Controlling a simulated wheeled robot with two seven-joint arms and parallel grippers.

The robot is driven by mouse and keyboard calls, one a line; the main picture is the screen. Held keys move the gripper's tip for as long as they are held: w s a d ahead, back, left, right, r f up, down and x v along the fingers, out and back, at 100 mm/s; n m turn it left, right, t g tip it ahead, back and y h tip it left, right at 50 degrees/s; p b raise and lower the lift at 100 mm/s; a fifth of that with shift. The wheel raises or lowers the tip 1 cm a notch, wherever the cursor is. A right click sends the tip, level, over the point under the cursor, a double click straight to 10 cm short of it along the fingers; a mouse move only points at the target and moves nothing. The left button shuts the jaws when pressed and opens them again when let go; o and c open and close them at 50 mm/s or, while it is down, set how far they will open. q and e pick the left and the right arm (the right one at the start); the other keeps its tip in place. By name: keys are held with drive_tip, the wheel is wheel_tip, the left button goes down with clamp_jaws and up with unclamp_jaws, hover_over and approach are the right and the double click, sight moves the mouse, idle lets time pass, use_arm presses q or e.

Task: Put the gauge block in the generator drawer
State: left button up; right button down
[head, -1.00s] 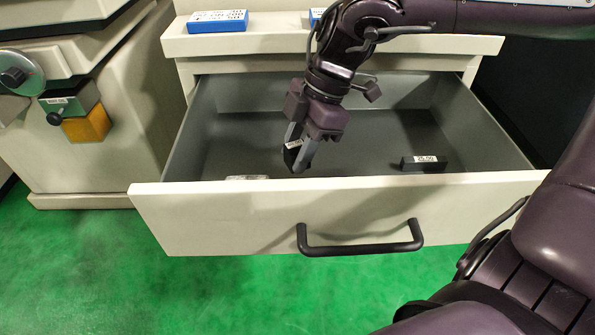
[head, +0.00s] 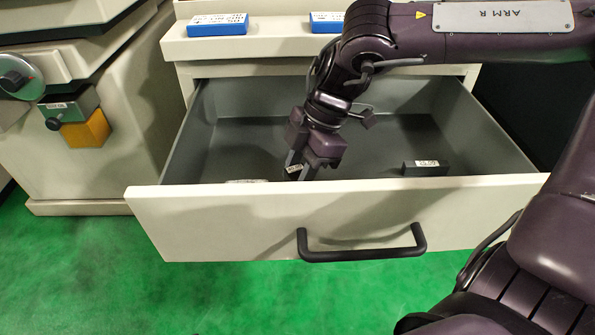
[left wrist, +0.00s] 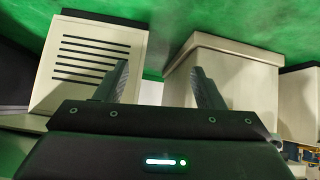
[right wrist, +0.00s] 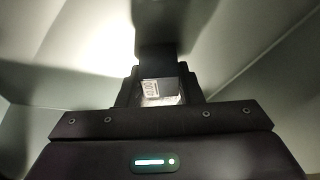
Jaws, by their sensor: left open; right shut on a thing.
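The generator drawer (head: 190,220) is pulled open in the head view, with a grey inside and a pale front. My right gripper (head: 299,172) reaches down into it, behind the front panel, shut on a small dark block with a white label (head: 293,169). In the right wrist view the block's label (right wrist: 152,88) shows between the fingers, its print unclear. The front panel hides the lower fingertips, so I cannot tell whether the block touches the drawer floor. My left gripper (left wrist: 161,88) is open and empty in the left wrist view, outside the head view.
Another dark labelled block (head: 425,168) lies at the drawer's right. A pale item (head: 246,181) is partly hidden at its front left. Two blue boxes (head: 217,24) sit on the ledge above. A black handle (head: 362,250) sticks out in front. A machine (head: 90,160) stands at left.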

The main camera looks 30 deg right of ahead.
sight(297, 171)
use_arm(q)
drive_tip(key=shift+w+r, duration=0.15)
drive_tip(key=shift+w, duration=0.05)
drive_tip(key=shift+w+r, duration=0.1)
drive_tip(key=shift+r, duration=0.05)
use_arm(e)
drive_tip(key=c, duration=1)
unclamp_jaws()
drive_tip(key=p+v, duration=0.1)
drive_tip(key=v, duration=0.2)
drive_tip(key=shift+d+r, duration=0.1)
drive_tip(key=shift+r, duration=0.3)
use_arm(q)
drive_tip(key=s+a+f+g+y+p, duration=0.2)
drive_tip(key=s+a+f+g, duration=0.1)
drive_tip(key=s+a+g, duration=0.1)
drive_tip(key=shift+s+f, duration=0.4)
drive_tip(key=shift+s, duration=0.45)
use_arm(e)
drive_tip(key=v, duration=0.8)
drive_tip(key=shift+d+r, duration=0.15)
use_arm(q)
drive_tip(key=shift+a, duration=0.1)
